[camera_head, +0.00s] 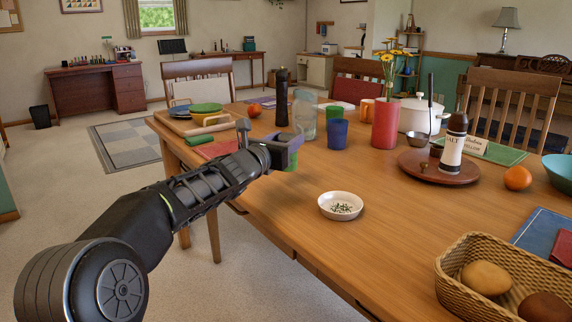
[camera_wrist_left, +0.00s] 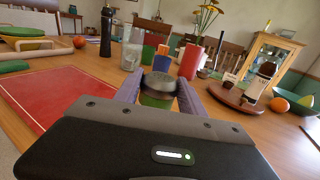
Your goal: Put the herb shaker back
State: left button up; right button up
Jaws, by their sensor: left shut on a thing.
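The herb shaker (camera_wrist_left: 158,88), a small jar with a grey metal lid and green contents, is between the fingers of my left gripper (camera_wrist_left: 160,92) in the wrist view. In the head view the left gripper (camera_head: 284,146) is shut on it near the table's left edge, and only a green part of the shaker (camera_head: 291,163) shows below the fingers. I cannot tell whether it touches the table. A round wooden board (camera_head: 438,170) at the right carries a tall dark-topped salt bottle (camera_head: 453,145). My right gripper is not in view.
A white dish with green flakes (camera_head: 341,206) stands on the table in front of the gripper. A red vase with flowers (camera_head: 385,125), blue cup (camera_head: 337,133), dark pepper mill (camera_head: 281,103) and white pot (camera_head: 420,115) stand farther back. A wicker basket (camera_head: 452,280) is at the near right.

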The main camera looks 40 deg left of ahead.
pick_arm(q)
jog(key=shift+f+b, duration=1.35)
jog(key=shift+f, duration=1.1)
jog(key=shift+f, duration=0.2)
jog(key=o, duration=1.4)
jog(key=shift+r, duration=0.1)
jog(key=shift+r, duration=0.1)
jog(key=s, duration=0.4)
jog(key=s+d, duration=0.1)
jog(key=s, duration=0.3)
jog(key=s+d+p, duration=0.1)
jog(key=s, duration=0.3)
